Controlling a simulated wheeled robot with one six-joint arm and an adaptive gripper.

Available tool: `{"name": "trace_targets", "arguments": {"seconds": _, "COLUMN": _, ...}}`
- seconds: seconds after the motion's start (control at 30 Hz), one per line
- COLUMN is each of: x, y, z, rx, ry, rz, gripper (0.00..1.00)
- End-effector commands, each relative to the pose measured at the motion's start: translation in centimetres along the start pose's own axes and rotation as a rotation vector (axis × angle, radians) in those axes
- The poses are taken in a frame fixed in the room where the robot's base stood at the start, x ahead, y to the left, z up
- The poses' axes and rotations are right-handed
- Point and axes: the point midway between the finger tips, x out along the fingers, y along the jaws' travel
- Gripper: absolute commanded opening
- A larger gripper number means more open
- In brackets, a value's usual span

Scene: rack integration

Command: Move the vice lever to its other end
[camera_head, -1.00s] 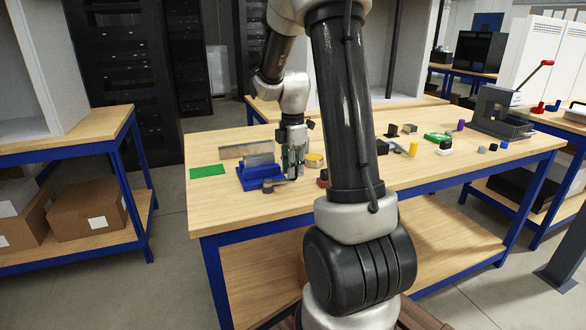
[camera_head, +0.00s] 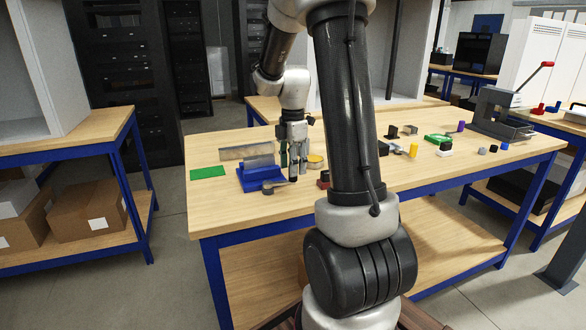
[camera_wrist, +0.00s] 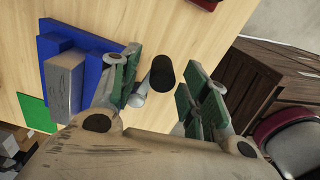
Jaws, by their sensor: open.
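The vice (camera_head: 258,178) has a blue base and a grey block. It sits near the left end of the wooden table and also shows in the wrist view (camera_wrist: 66,82). Its lever shows in the wrist view as a grey shaft ending in a black knob (camera_wrist: 162,75). In the head view the lever (camera_head: 277,185) lies at the vice's front right. My gripper (camera_head: 294,174) is open, pointing down just right of the vice. In the wrist view its green-padded fingers (camera_wrist: 162,84) stand apart on either side of the knob. The lever's pivot is partly hidden by the left finger.
A green mat (camera_head: 208,172) lies left of the vice and a grey metal plate (camera_head: 245,151) behind it. Several small parts and a grey machine (camera_head: 497,112) occupy the table's right side.

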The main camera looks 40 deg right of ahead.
Motion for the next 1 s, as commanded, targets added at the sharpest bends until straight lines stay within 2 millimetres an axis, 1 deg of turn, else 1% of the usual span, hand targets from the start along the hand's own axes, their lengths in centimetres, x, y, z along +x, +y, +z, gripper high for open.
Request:
{"name": "trace_targets", "arguments": {"seconds": 0.03, "x": -1.1, "y": 0.1, "z": 0.0, "rx": 0.000, "ry": -0.001, "rz": 0.006, "gripper": 0.46}}
{"name": "trace_targets", "arguments": {"seconds": 0.2, "x": -5.0, "y": 0.1, "z": 0.0, "rx": 0.000, "ry": -0.001, "rz": 0.007, "gripper": 0.46}}
{"name": "trace_targets", "arguments": {"seconds": 0.3, "x": -7.1, "y": 0.1, "z": 0.0, "rx": 0.000, "ry": -0.001, "rz": 0.006, "gripper": 0.46}}
{"name": "trace_targets", "arguments": {"seconds": 0.43, "x": -9.2, "y": 0.1, "z": 0.0, "rx": 0.000, "ry": -0.001, "rz": 0.005, "gripper": 0.46}}
{"name": "trace_targets", "arguments": {"seconds": 0.6, "x": -10.4, "y": 0.0, "z": 0.0, "rx": 0.000, "ry": -0.001, "rz": 0.002, "gripper": 0.46}}
{"name": "trace_targets", "arguments": {"seconds": 1.0, "x": -10.5, "y": 0.0, "z": 0.0, "rx": 0.000, "ry": 0.000, "rz": 0.001, "gripper": 0.46}}
